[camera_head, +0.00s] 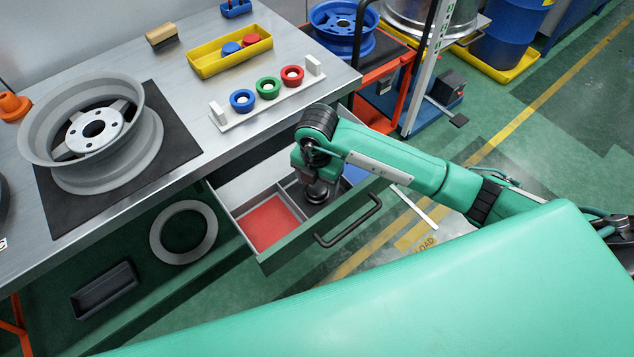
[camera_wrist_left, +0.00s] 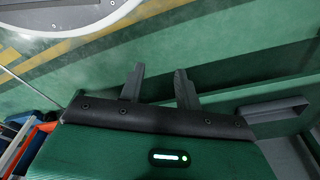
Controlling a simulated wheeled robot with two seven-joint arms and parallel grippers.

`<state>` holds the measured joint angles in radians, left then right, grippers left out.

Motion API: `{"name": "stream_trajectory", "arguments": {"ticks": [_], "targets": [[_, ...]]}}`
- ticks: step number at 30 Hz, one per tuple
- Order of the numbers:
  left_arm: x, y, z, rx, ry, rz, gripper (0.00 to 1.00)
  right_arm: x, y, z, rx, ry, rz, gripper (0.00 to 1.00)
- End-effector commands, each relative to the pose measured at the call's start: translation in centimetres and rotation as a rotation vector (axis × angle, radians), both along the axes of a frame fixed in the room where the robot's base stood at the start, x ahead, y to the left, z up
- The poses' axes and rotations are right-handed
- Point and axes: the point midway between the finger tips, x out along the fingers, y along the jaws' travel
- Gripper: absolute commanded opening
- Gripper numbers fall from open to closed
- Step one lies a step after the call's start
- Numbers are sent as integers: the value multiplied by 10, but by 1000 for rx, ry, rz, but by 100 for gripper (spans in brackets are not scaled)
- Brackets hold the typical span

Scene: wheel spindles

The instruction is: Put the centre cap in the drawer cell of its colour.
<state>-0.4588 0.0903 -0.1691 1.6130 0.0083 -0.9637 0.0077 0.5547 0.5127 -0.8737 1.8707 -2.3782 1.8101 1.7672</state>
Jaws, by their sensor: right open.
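The drawer (camera_head: 335,228) under the bench is pulled open. Its red cell (camera_head: 268,222) looks empty, a pale cell lies behind it, and a blue cell (camera_head: 354,173) shows partly at right. My right gripper (camera_head: 316,190) reaches down into the drawer over a dark middle cell, and its arm hides part of the drawer. It is open; a dark round shape at its tip may be gripper or cap, I cannot tell. A blue cap (camera_head: 231,48) and a red cap (camera_head: 251,40) lie in the yellow tray (camera_head: 215,68). My left gripper (camera_wrist_left: 159,70) is open and empty.
A white rack with blue (camera_head: 242,100), green (camera_head: 268,88) and red (camera_head: 292,76) rings stands on the bench. A grey wheel (camera_head: 85,125) lies on a dark mat at left. A brush (camera_head: 161,36) lies behind. The bench front by the rack is clear.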

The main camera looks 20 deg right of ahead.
Motion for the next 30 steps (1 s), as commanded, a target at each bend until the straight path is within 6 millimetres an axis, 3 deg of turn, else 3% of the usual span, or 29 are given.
{"name": "stream_trajectory", "arguments": {"ticks": [9, 15, 21, 30], "targets": [[-2, 1, -3, 1, 6, 0, 34, 1, 0, 70, 2, -6, 1, 69], [-1, 0, -2, 0, 1, 0, 34, 1, 0, 102, 0, -4, 0, 69], [-3, 1, -5, 2, 4, -1, 34, 1, 0, 112, 1, -2, 0, 69], [-5, 1, -9, 3, 12, -1, 34, 0, 0, 112, 1, -2, 0, 69]]}}
